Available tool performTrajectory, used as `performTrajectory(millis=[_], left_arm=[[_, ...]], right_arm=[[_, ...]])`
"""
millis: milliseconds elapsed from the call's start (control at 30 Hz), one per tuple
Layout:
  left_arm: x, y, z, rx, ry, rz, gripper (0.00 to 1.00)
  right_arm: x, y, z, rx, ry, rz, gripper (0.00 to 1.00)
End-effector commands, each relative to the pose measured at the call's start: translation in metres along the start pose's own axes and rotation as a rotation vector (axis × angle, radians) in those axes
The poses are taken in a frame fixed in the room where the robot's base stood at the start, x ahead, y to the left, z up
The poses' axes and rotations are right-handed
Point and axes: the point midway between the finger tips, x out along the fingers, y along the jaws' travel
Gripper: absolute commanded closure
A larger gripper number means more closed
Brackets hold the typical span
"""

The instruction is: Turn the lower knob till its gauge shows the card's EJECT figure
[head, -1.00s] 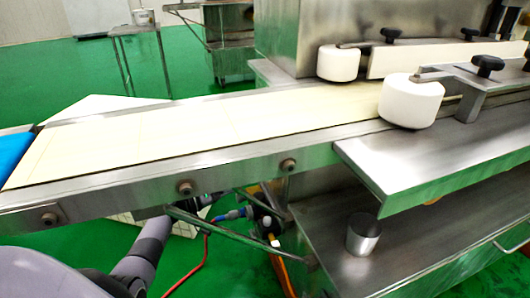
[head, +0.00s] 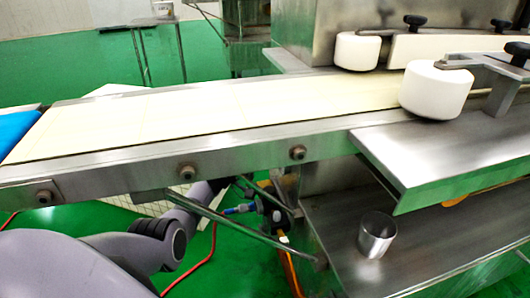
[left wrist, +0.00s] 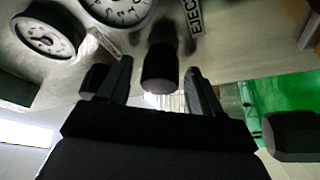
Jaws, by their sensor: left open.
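In the left wrist view my left gripper (left wrist: 160,88) is open, with one dark finger on each side of a dark knob (left wrist: 160,68). I cannot tell whether the fingers touch it. A white gauge (left wrist: 118,10) is cut off by the top edge, and a second round gauge (left wrist: 44,38) is at the upper left. Their readings are too small or blurred to tell. A label reading EJECT (left wrist: 195,18) stands beside the knob, turned on its side. In the head view my left arm reaches under the conveyor, and its gripper is hidden there. No figure on a card is readable.
Another dark knob-like part (left wrist: 95,78) is behind the left finger, and a dark rounded part (left wrist: 290,133) is at right. The conveyor (head: 230,149) lies above my left arm. A metal cup (head: 376,235) stands on the lower shelf (head: 345,265). A red hose (head: 200,262) hangs near my arm.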

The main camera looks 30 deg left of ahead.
Motion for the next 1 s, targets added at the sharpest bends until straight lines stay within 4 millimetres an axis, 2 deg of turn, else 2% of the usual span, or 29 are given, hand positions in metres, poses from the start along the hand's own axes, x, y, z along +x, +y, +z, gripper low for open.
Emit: performTrajectory(millis=[200,367,400,667,1000], left_arm=[[0.0003,0.0003,-0.0003,0.001,0.0,0.0,0.35],[0.0002,0.0003,-0.0003,0.001,0.0,0.0,0.87],[0.0001,0.0003,-0.0003,0.001,0.0,0.0,0.91],[0.0,0.0009,-0.0004,-0.02,0.0,-0.008,0.91],[0.0,0.0024,-0.0009,-0.196,0.001,-0.082,0.91]], right_arm=[[-0.0005,0.0,-0.0007,0.0,0.001,0.0,0.35],[-0.0003,0.0,0.0003,0.001,-0.002,0.0,0.35],[-0.0002,0.0,0.0007,0.001,-0.003,0.0,0.35],[0.0,-0.0004,0.0013,0.007,-0.01,-0.002,0.35],[0.0025,-0.0046,0.0045,0.056,-0.054,-0.021,0.35]])
